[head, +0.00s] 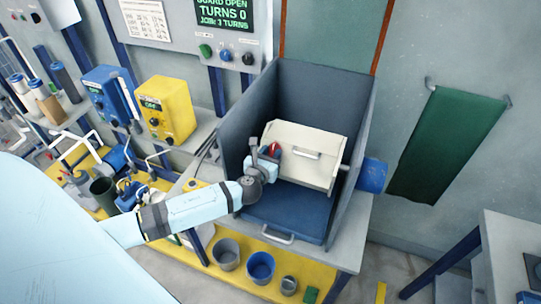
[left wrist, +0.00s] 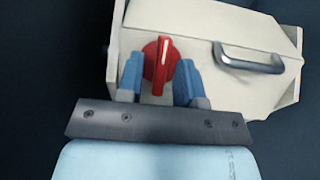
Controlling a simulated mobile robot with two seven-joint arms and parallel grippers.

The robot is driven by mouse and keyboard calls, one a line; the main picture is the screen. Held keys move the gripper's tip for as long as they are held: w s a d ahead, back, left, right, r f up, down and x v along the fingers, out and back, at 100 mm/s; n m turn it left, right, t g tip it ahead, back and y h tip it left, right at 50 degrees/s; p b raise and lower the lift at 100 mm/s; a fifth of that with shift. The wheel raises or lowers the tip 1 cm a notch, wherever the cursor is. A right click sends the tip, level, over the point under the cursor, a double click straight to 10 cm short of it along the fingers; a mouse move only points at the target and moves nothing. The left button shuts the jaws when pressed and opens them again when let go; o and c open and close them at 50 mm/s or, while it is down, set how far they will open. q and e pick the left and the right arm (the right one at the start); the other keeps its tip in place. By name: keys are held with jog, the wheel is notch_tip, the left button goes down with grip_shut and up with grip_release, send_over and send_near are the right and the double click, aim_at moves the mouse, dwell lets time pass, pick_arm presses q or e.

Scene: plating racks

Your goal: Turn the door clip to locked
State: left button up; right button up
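The door clip is a red round knob (left wrist: 160,66) with a raised grip and a white line, on the cream drum's door. It also shows in the head view (head: 274,149), partly hidden by my gripper. The white line points nearly straight up in the left wrist view. My left gripper (left wrist: 160,80) is open, with one blue finger on each side of the knob. I cannot tell whether the fingers touch it. The cream drum (head: 305,168) has a metal handle (left wrist: 250,60) to the right of the knob. My right gripper is not in view.
The drum sits inside a dark blue-grey guard box (head: 315,90) with tall side walls. A blue motor (head: 372,175) is on its right. Buckets (head: 261,266) stand below. A panel above reads "GUARD OPEN, TURNS 0" (head: 222,14).

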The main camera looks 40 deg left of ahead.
pick_arm(q)
jog(key=shift+f, duration=0.15)
jog(key=shift+s+d, duration=0.2)
jog(key=shift+s, duration=0.35)
jog(key=b+v, duration=0.2)
jog(key=v, duration=1)
jog(key=shift+s+r+b, duration=0.25)
jog(key=shift+s+b, duration=0.05)
jog(key=shift+s, duration=0.05)
